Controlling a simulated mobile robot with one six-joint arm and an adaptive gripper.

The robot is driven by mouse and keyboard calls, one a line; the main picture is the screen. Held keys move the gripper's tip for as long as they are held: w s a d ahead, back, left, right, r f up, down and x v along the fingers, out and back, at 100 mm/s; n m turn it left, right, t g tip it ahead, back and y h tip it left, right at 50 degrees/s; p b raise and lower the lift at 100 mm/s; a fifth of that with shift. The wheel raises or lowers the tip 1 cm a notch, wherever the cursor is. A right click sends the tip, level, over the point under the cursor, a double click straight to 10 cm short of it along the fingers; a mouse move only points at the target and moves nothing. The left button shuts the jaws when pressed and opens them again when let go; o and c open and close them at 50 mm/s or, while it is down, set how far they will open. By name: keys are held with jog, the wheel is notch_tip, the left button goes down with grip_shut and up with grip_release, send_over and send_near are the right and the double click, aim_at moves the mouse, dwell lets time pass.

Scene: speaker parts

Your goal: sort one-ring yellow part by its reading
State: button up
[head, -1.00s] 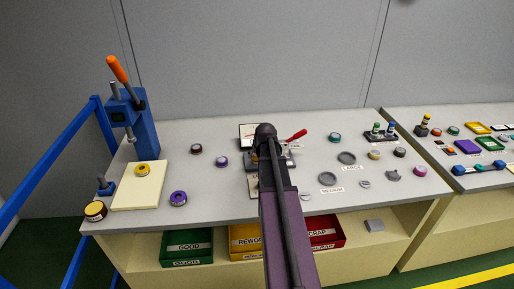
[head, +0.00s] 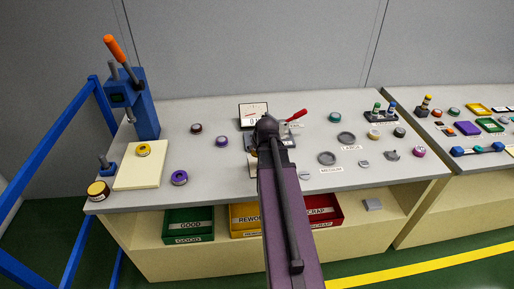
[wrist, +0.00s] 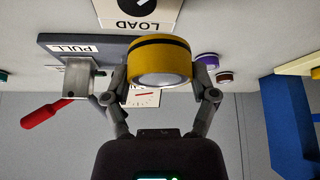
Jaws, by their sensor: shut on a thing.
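In the wrist view the yellow part (wrist: 175,52), a short cylinder with one dark ring, is between the fingers of my gripper (wrist: 160,82). My gripper is shut on it. Behind it are the grey test fixture (wrist: 85,48) with a PULL label and a red lever (wrist: 42,115). A LOAD sign (wrist: 140,22) lies beside the fixture. In the head view my arm hides the gripper and the held part. The gauge (head: 253,113) stands just behind the arm's end; its reading is too small to tell.
Below the tabletop are a green GOOD bin (head: 188,238), a yellow REWORK bin (head: 245,232), partly hidden by my arm, and a red SCRAP bin (head: 324,222). A blue press (head: 140,105) stands at left, with another yellow part (head: 143,149) on the cream pad (head: 140,178).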

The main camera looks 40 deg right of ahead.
dwell(0.4)
notch_tip(320, 180, up, 20)
jog(key=p, duration=2)
jog(key=shift+d, duration=0.1)
